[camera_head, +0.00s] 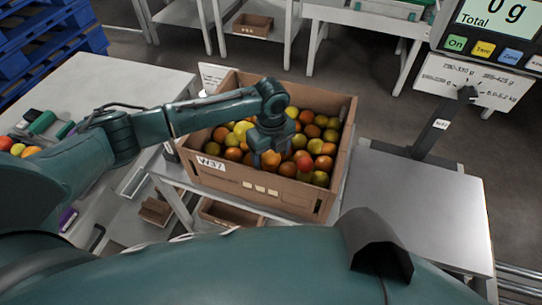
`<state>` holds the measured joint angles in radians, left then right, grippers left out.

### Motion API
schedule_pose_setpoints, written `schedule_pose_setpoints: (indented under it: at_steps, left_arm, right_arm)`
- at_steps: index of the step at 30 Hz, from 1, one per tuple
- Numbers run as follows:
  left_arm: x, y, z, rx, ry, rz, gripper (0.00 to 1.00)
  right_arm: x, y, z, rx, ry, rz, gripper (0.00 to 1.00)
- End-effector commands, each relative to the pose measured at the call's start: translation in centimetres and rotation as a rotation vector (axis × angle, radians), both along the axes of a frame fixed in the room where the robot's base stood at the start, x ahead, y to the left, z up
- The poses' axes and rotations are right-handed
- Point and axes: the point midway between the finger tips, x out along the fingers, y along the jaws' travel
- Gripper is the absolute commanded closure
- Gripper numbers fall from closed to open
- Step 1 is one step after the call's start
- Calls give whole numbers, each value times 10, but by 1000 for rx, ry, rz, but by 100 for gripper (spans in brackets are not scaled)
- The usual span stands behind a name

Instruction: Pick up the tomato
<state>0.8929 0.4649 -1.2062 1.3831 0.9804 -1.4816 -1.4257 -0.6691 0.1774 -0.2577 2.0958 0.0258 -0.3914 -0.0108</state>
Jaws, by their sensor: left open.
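A cardboard box (256,190) labelled W37 holds many tomatoes in red, orange, yellow and green. My left arm comes in from the left, and its gripper (264,160) points down into the box, over the front middle of the pile. The gripper is open. An orange tomato (271,159) lies right at its fingers; I cannot tell whether they touch it. Red tomatoes (305,163) lie just to the right. The arm hides part of the pile behind it. Which tomato is meant cannot be told. My right gripper is not in view.
A scale with a bare metal plate (420,210) stands right of the box; its display (498,15) reads 0 g. A white table (100,85) with some produce is at left. Blue pallets (45,40) stand at the back left, white tables (365,20) at the back.

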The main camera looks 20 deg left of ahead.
Motion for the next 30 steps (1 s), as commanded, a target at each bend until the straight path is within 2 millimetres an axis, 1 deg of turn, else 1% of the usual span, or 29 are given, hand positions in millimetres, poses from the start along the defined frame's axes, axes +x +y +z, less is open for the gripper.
schedule_pose_setpoints:
  at_steps: [6, 19, 26, 29, 30]
  left_arm:
    - [0, 0, -1, -1, -1, 0, 29]
    - [0, 0, 0, -1, -1, 0, 64]
    - [0, 0, 1, -1, -1, 0, 65]
    - [1, 0, 7, -2, -2, 0, 65]
    - [1, 0, 13, -3, -2, 0, 65]
  right_arm:
    - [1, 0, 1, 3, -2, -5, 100]
    - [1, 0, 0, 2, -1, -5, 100]
    - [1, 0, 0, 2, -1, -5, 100]
    - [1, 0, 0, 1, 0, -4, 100]
    - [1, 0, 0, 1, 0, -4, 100]
